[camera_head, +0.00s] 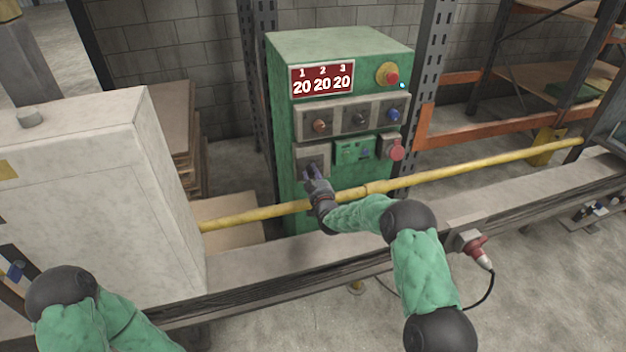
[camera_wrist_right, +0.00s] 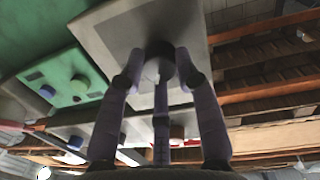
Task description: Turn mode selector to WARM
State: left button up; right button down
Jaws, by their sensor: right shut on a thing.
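The green control cabinet (camera_head: 343,45) stands behind the yellow rail. A grey plate (camera_head: 307,157) sits at its lower left. My right gripper (camera_head: 313,173) reaches over the rail to this plate. In the right wrist view its purple fingers (camera_wrist_right: 160,78) are closed around a dark round knob (camera_wrist_right: 161,55) on the grey plate (camera_wrist_right: 125,28). I take this knob to be the mode selector. Its pointer and any WARM label cannot be made out. My left arm shows at the bottom left of the head view, but its gripper does not.
The yellow rail (camera_head: 450,174) runs across in front of the cabinet, close under my right forearm. Above the plate are three knobs (camera_head: 359,118), with a red emergency button (camera_head: 391,78) higher up. A green panel (camera_head: 354,150) and red socket (camera_head: 397,149) lie right. A pale box (camera_head: 90,200) stands left.

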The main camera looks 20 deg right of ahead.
jog(key=shift+r+m+b, duration=0.2)
jog(key=shift+m+b, duration=0.75)
jog(key=shift+m, duration=0.65)
jog(key=shift+w+r, duration=0.1)
jog(key=c, duration=0.9)
grip_release()
jog(key=s, duration=1.2)
jog(key=shift+a+r, duration=0.1)
jog(key=shift+r, duration=0.05)
